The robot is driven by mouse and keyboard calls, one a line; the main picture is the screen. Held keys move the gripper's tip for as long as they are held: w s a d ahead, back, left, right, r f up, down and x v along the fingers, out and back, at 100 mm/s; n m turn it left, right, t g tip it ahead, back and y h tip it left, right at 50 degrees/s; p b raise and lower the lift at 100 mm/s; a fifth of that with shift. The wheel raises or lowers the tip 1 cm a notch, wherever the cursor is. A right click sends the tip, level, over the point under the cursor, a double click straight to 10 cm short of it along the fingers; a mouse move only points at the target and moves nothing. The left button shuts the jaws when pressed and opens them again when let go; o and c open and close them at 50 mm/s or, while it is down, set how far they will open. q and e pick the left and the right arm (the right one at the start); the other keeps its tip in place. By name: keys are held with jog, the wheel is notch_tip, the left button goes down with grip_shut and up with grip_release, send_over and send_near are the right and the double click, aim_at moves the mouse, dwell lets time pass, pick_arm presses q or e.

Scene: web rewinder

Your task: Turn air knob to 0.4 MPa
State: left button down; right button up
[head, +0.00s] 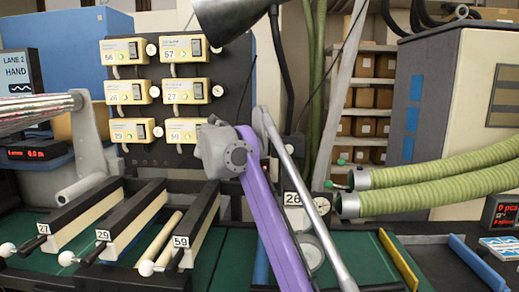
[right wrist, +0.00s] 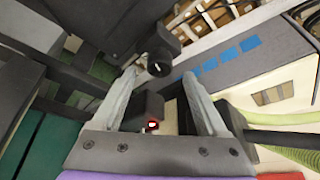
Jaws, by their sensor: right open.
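In the right wrist view, a round black knob (right wrist: 158,67) with a small pale mark shows on the underside of a dark housing. My right gripper (right wrist: 158,83) is open. Its two grey fingers point toward the knob, which appears between and just beyond their tips; I cannot tell whether they touch it. A dark box with a red and white spot (right wrist: 152,125) shows between the fingers. In the head view my purple right arm crosses the middle, and its fingers cannot be made out. No pressure reading is legible. My left gripper is not in view.
A dark panel with several yellow numbered boxes (head: 183,91) stands behind, left of my arm. Green hoses (head: 440,165) come in from the right. Black numbered bars (head: 130,225) lie at the lower left.

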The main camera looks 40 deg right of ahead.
jog(key=x, duration=0.5)
